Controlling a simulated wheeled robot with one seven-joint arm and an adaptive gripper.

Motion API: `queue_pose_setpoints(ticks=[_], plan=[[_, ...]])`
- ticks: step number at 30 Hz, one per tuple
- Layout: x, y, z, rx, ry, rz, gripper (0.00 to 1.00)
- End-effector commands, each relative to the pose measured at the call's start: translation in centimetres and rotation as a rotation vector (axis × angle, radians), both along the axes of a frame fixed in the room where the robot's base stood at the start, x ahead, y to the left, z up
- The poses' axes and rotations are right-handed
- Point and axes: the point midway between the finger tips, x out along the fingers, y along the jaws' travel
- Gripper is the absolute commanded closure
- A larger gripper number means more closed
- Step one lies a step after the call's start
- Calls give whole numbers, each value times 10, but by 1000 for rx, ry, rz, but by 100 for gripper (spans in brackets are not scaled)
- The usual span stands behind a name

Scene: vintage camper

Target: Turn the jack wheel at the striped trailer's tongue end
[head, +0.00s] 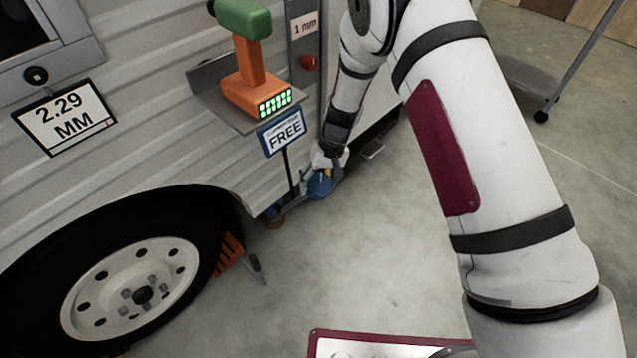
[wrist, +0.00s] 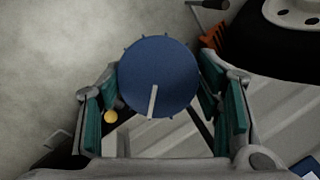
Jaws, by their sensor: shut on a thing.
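The jack wheel is a round blue disc (wrist: 158,72) with a white line on its face and small knobs around its rim. It sits low beside the trailer (head: 165,165), which has a pale ridged wall. In the head view the blue wheel (head: 320,185) is partly hidden by my gripper (head: 328,168). In the wrist view my gripper (wrist: 162,82) has its teal-padded fingers on both sides of the wheel, shut on it. The white line points toward the bottom of the wrist view. A small yellow knob (wrist: 110,116) shows near the left finger.
A shelf (head: 215,90) on the trailer wall holds an orange and green tool (head: 255,85). A "FREE" sign (head: 284,133) stands close to my gripper. A wheel (head: 135,292) with an orange chock (head: 230,253) is at left. A maroon-edged board (head: 385,340) lies in front. Floor between is clear.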

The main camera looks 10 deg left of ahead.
Motion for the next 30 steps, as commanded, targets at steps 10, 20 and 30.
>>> queue_pose_setpoints(ticks=[10,20,30], plan=[[2,-3,-1,84,108,-239,69],[2,-4,-1,155,200,-440,69],[1,-3,-2,190,245,-540,69]])
